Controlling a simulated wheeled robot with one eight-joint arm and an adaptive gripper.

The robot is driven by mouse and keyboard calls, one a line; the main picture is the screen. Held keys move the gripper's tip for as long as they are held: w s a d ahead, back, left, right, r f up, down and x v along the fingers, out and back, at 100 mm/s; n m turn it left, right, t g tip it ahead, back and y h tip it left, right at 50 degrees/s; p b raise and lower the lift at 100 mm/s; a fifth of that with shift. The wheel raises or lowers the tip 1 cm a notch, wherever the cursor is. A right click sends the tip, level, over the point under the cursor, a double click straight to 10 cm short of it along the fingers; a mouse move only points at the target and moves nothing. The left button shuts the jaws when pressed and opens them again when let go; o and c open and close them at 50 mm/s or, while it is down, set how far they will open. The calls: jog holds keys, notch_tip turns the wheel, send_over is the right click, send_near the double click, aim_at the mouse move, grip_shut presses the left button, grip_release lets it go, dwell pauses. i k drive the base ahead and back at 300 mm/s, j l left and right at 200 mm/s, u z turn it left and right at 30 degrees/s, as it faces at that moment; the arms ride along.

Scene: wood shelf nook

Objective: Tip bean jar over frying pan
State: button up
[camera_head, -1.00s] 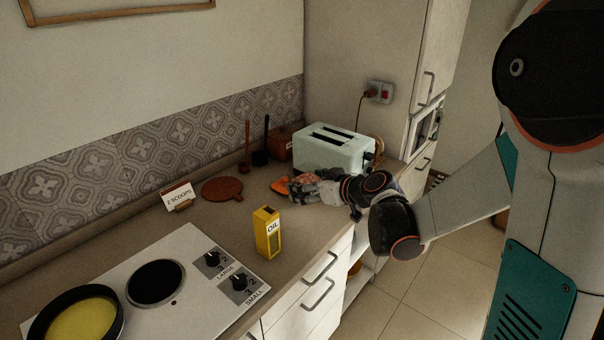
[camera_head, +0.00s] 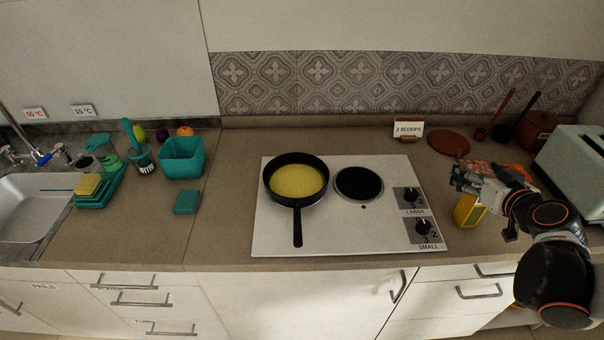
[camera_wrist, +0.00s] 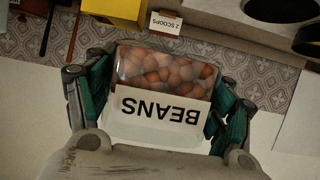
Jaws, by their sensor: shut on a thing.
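The bean jar (camera_wrist: 165,72) is clear, with brown beans and a white BEANS label that reads upside down in the wrist view. My gripper (camera_wrist: 160,105) is shut on the jar, one finger on each side. In the head view my gripper (camera_head: 468,182) is at the right of the hob, and only a reddish bit of the jar (camera_head: 476,167) shows past it. The black frying pan (camera_head: 297,181) sits on the left burner with a yellow layer inside, its handle pointing to the front. The jar is well to the right of the pan.
The yellow oil carton (camera_head: 467,211) stands beneath my gripper, partly hidden. The toaster (camera_head: 577,170) is at the right. The right burner (camera_head: 359,184) is bare. Teal containers (camera_head: 182,157) stand left.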

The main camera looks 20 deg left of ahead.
aim_at(296, 179)
jog(key=u, duration=2.25)
jog(key=k+l, duration=0.2)
jog(key=l, duration=0.2)
jog(key=k+l+u, duration=0.1)
jog(key=l, duration=0.3)
jog(key=k+l, duration=0.35)
jog(key=i+l+u, duration=0.05)
